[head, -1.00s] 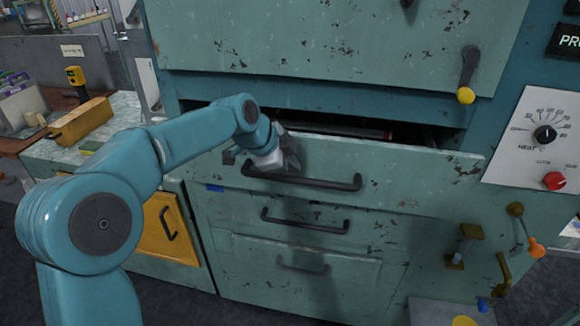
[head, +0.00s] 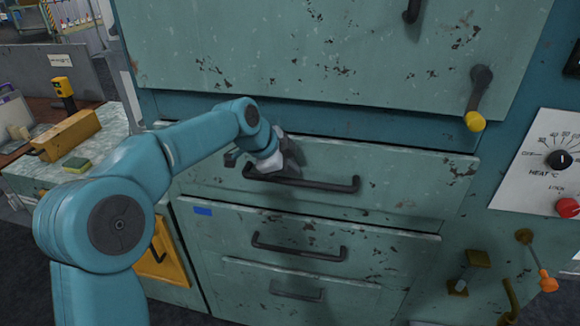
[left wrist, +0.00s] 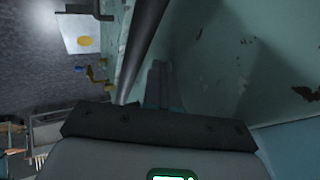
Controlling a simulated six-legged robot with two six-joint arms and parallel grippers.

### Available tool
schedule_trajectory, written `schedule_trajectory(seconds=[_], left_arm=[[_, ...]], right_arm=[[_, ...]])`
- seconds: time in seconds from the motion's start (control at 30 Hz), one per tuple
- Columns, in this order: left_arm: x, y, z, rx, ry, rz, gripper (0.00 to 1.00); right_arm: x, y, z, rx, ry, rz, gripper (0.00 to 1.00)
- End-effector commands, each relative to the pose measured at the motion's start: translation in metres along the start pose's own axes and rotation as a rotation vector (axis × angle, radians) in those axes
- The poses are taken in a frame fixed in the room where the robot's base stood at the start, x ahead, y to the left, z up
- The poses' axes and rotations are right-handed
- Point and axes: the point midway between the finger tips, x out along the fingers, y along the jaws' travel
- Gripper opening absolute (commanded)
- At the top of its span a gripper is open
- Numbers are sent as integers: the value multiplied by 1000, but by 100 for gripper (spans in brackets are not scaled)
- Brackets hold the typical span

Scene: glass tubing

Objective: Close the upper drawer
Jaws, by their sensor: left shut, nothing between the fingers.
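The upper drawer (head: 400,183) is a worn pale-green front with a dark bar handle (head: 325,185). In the head view it sits nearly flush with the cabinet, and its inside is not visible. My left gripper (head: 285,163) is at the left part of this front, by the left end of the handle. Its fingers are shut and empty. In the left wrist view the shut fingers (left wrist: 160,85) point at the green front beside the dark handle bar (left wrist: 142,45). Whether they touch the front is hard to tell. My right gripper is not in view.
Lower drawers with dark handles (head: 298,247) are below. A crank with a yellow knob (head: 475,121) hangs on the large panel above. A dial panel (head: 548,165) is at the right.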

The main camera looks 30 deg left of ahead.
Motion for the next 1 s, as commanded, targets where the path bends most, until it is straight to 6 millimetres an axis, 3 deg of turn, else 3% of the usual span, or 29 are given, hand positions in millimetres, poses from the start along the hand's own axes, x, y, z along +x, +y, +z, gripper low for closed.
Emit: schedule_trajectory(seconds=[0.67, 1.0], left_arm=[[-4, -4, -3, 1, 6, -16, 0], [-24, -6, -14, 2, 6, -19, 0]], right_arm=[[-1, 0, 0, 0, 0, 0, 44], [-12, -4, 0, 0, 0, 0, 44]])
